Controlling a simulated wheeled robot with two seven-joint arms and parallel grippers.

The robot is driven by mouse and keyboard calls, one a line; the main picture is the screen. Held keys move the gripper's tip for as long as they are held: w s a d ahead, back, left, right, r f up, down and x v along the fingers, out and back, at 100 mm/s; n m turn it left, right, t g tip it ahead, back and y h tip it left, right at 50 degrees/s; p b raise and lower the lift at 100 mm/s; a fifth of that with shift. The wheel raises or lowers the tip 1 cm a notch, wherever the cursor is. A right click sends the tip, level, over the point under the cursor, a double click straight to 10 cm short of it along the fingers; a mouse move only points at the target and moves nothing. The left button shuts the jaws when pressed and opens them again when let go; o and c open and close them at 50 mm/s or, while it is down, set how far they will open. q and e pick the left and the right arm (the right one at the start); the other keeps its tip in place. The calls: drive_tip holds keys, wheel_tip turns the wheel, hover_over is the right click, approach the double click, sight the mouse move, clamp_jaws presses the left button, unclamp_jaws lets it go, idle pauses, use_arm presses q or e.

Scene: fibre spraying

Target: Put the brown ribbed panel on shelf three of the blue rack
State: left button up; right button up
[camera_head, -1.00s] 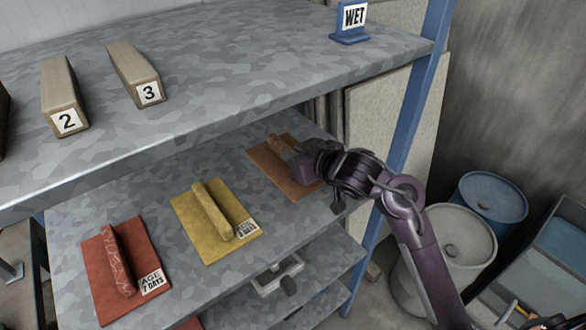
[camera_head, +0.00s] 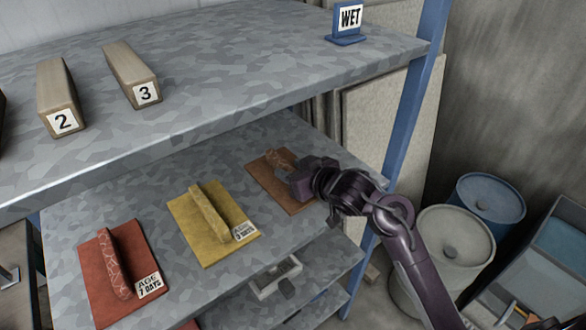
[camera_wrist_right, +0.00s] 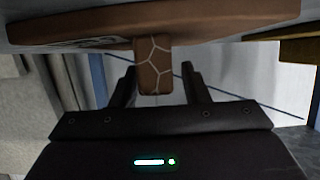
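The brown ribbed panel (camera_head: 293,199) lies on the rack's middle visible shelf (camera_head: 140,190), right of the yellow panel. Its cracked-pattern rib (camera_head: 276,160) faces up. My right gripper (camera_head: 296,180) is at the rib's near end, partly hiding it. In the right wrist view, the rib (camera_wrist_right: 154,65) sits between two spread fingers (camera_wrist_right: 158,88), with gaps on both sides. The gripper is open. The blue rack (camera_head: 408,130) shows its right post. My left gripper is not in view.
A yellow panel (camera_head: 192,222) and a red panel (camera_head: 95,270) lie on the same shelf. Drums (camera_head: 490,197) stand at the right.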

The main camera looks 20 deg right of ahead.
drive_tip(key=shift+r, duration=0.15)
drive_tip(key=p+v, duration=0.1)
drive_tip(key=v, duration=1.1)
